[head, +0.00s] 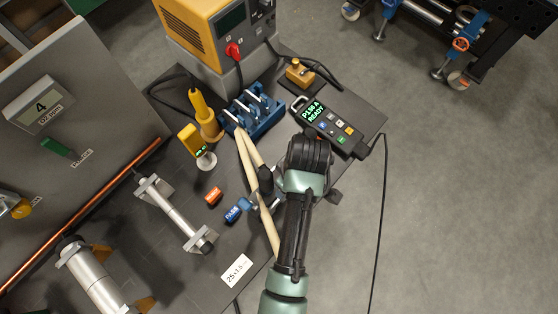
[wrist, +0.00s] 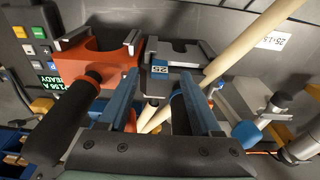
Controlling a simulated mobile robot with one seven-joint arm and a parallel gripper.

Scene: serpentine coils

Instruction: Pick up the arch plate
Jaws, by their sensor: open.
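My gripper (wrist: 158,80) is open in the wrist view, with its two blue fingers apart. Just beyond the fingertips is a grey plate (wrist: 186,57) with a rounded notch and a blue "25" tag, which looks like the arch plate. The tag shows between the fingertips; I cannot tell whether they touch the plate. Left of it is an orange bracket (wrist: 122,63) with a larger curved cutout and a black handle (wrist: 62,115). In the head view, my arm hides the plate and most of the gripper.
Pale tubes (head: 247,160) run past my gripper from a blue rack (head: 253,112). A black control box (head: 330,122) stands at the right, with its cable hanging off the table edge. A metal roller clamp (head: 172,212) stands at the left. Orange and blue blocks lie between.

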